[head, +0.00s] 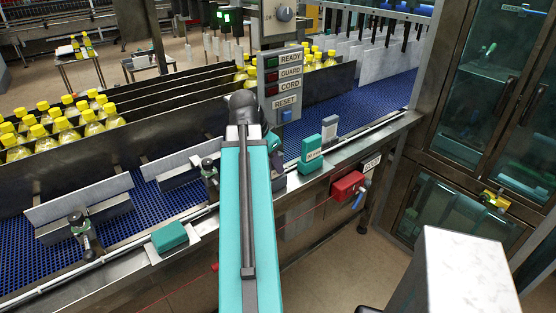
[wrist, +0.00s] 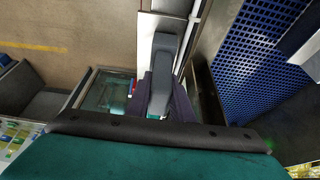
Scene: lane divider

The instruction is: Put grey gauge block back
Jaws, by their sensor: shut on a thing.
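In the wrist view my gripper (wrist: 163,98) is shut on the grey gauge block (wrist: 164,55). The block is a long, plain grey bar between the two dark fingers, pointing away from the teal housing. Below it is a pale strip along the conveyor's edge; I cannot tell whether they touch. In the head view my teal arm hides most of the gripper and the hold. A pale grey upright piece (head: 330,128) stands behind an upright teal block (head: 311,153) on the conveyor's front ledge; I cannot tell whether it is the same block.
Another teal block (head: 170,237) lies on a pale pad on the ledge at left. Clamps with black handles (head: 80,230) and metal guide plates (head: 80,198) stand on the blue conveyor (head: 380,103). A red box (head: 347,186) juts from the front. A button panel (head: 283,85) rises behind my arm.

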